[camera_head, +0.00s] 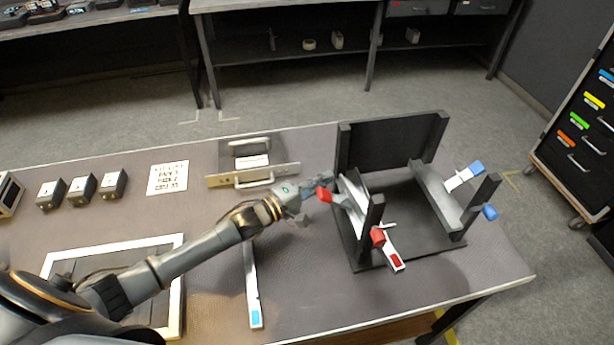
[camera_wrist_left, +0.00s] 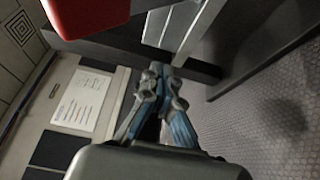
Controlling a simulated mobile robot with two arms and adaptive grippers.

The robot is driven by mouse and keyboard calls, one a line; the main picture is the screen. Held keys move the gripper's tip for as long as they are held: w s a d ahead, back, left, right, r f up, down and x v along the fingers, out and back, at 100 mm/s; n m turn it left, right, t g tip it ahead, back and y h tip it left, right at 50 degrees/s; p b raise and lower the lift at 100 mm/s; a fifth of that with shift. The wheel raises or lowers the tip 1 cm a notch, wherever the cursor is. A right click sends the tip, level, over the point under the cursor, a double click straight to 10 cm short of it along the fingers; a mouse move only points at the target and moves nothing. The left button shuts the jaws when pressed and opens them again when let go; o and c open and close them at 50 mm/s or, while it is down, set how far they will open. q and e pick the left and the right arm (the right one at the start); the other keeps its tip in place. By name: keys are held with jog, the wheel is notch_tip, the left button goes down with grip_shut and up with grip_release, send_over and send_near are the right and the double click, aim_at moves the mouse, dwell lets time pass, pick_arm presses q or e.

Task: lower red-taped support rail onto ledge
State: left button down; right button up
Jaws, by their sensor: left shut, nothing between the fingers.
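A dark frame (camera_head: 391,145) with a back panel and uprights stands on the table. The white red-taped support rail (camera_head: 357,217) slopes along its left side, with red tape (camera_head: 396,260) at its near end. A red block (camera_head: 378,237) sits by the near left upright, and another red piece (camera_head: 325,195) is at my gripper. My left gripper (camera_head: 322,189) is shut and empty beside the frame's left side. In the left wrist view, its closed fingertips (camera_wrist_left: 162,73) are beside a white strip (camera_wrist_left: 168,25); a red block (camera_wrist_left: 84,15) is above left. The ledge contact is unclear.
A white strip with blue tape (camera_head: 252,285) lies on the table under my left arm. Blue-ended pieces (camera_head: 463,178) are on the frame's right side. A handled metal plate (camera_head: 253,176), a paper sheet (camera_head: 167,177) and small boxes (camera_head: 82,188) lie at the left.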

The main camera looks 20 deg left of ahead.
aim_at(339, 183)
pick_arm(q)
jog(key=shift+s+d+r, duration=0.2)
jog(key=shift+s+d, duration=0.05)
jog(key=shift+d, duration=0.35)
jog(key=shift+d+f, duration=0.1)
jog(key=shift+s+d+p, duration=0.25)
jog(key=shift+d+p, duration=0.4)
jog(key=shift+d, duration=0.15)
jog(key=shift+a, duration=0.1)
